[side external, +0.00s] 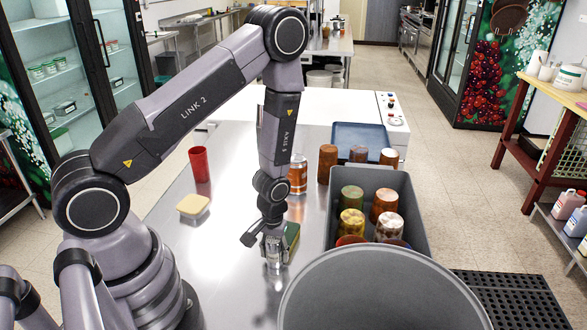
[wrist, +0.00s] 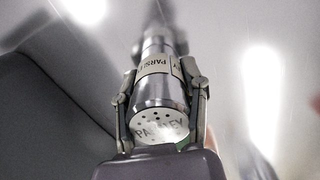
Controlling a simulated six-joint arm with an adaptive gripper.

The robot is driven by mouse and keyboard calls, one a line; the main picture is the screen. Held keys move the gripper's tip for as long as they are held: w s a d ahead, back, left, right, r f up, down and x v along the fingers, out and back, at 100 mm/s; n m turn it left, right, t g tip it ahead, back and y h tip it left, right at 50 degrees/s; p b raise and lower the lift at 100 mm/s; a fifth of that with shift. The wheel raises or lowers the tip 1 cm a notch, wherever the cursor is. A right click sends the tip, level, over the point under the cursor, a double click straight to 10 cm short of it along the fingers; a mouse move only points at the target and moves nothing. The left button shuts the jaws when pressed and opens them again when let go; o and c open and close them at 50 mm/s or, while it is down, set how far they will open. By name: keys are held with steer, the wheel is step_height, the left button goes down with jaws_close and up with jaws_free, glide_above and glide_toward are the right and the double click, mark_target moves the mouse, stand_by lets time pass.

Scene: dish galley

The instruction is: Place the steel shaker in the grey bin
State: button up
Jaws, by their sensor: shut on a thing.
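The steel shaker (wrist: 158,93) has a perforated top and a label reading like "PARSLEY". My gripper (wrist: 160,108) is shut on it, one finger on each side. In the side external view my gripper (side external: 266,240) points down over the steel counter, with the shaker (side external: 273,260) between its fingers. I cannot tell whether the shaker's base touches the counter. A grey rectangular bin (side external: 424,222) stands to the right, holding several coloured tumblers. A large round grey container (side external: 380,292) fills the front right and hides part of that bin.
A green and yellow block (side external: 292,236) is right beside my gripper. An amber bottle (side external: 298,175), a brown tumbler (side external: 327,164) and a blue tray (side external: 360,136) stand behind. A red cup (side external: 200,164) and a yellow sponge-like block (side external: 193,206) are to the left.

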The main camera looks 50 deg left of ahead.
step_height(320, 180, up, 29)
steer(key=s+d+m, duration=0.3)
steer(key=d+m, duration=0.6)
steer(key=d, duration=2.2)
steer(key=f, duration=2.4)
steer(key=shift+d, duration=0.2)
steer(key=shift+f, duration=2.15)
steer(key=o, duration=1.2)
steer(key=shift+f, duration=0.15)
